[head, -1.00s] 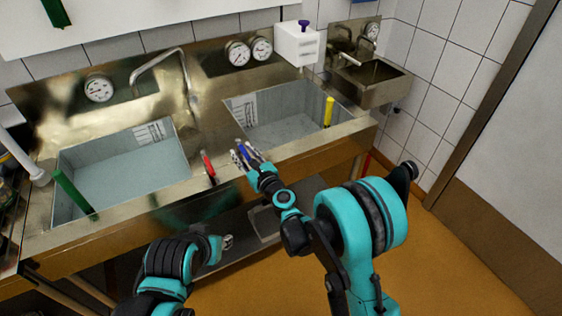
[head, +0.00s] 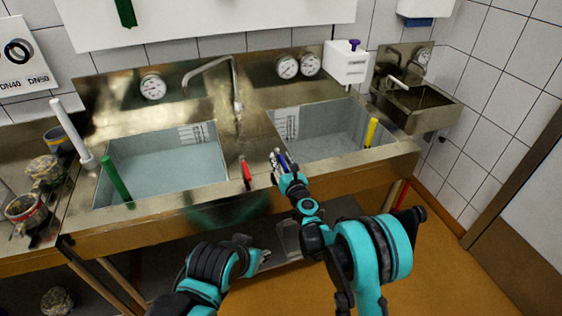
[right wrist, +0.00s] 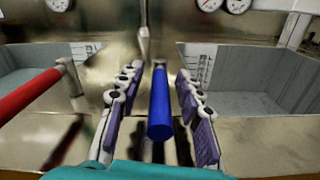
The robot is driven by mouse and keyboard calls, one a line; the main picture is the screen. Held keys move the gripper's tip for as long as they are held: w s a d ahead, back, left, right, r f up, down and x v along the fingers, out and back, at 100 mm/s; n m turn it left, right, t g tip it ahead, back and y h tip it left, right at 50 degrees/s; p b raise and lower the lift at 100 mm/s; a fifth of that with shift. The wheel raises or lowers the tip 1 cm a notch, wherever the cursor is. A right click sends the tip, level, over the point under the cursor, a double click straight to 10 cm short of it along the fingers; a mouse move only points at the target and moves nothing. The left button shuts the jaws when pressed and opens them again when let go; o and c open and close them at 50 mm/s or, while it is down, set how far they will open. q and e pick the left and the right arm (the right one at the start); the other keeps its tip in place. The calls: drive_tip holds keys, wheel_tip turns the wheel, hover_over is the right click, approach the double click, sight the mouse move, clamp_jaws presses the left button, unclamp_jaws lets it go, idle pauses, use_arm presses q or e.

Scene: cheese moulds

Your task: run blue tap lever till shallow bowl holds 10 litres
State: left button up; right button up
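The blue tap lever (right wrist: 160,108) points toward me between the spread fingers of my right gripper (right wrist: 155,115), with a gap on each side in the right wrist view. In the head view that gripper (head: 281,162) is at the counter's front strip, beside the red lever (head: 245,172). The swan-neck spout (head: 210,65) curves left, its outlet toward the left basin. The left basin (head: 165,165) and right basin (head: 310,135) both carry scale marks; I cannot tell which is the shallow bowl, or any water level. My left gripper (head: 262,257) hangs low before the counter, its fingers unclear.
A green lever (head: 117,180) stands at the left basin and a yellow one (head: 371,132) at the right basin. Round gauges (head: 287,67) sit on the back panel. A white box (head: 346,65) and a small hand basin (head: 420,105) are at right. Moulds or jars (head: 30,210) stand at left.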

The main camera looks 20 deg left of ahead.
clamp_jaws()
drive_tip(key=shift+w+y, duration=0.1)
drive_tip(key=shift+y, duration=0.2)
drive_tip(key=shift+w+d+n+g+y+b, duration=0.25)
drive_tip(key=shift+d+n+g+y+b, duration=0.1)
drive_tip(key=shift+n+g+y, duration=0.5)
drive_tip(key=shift+w+d+n+g+y, duration=0.1)
drive_tip(key=shift+w+n+g+y, duration=0.05)
drive_tip(key=shift+n+g+y, duration=0.6)
drive_tip(key=shift+w+d+n+g+y, duration=0.2)
drive_tip(key=shift+n+g+y, duration=0.3)
drive_tip(key=shift+g, duration=0.4)
drive_tip(key=shift+w+d+n+g+y, duration=0.15)
drive_tip(key=shift+n+g+y, duration=0.35)
drive_tip(key=shift+n+g, duration=0.25)
drive_tip(key=shift+a, duration=0.1)
unclamp_jaws()
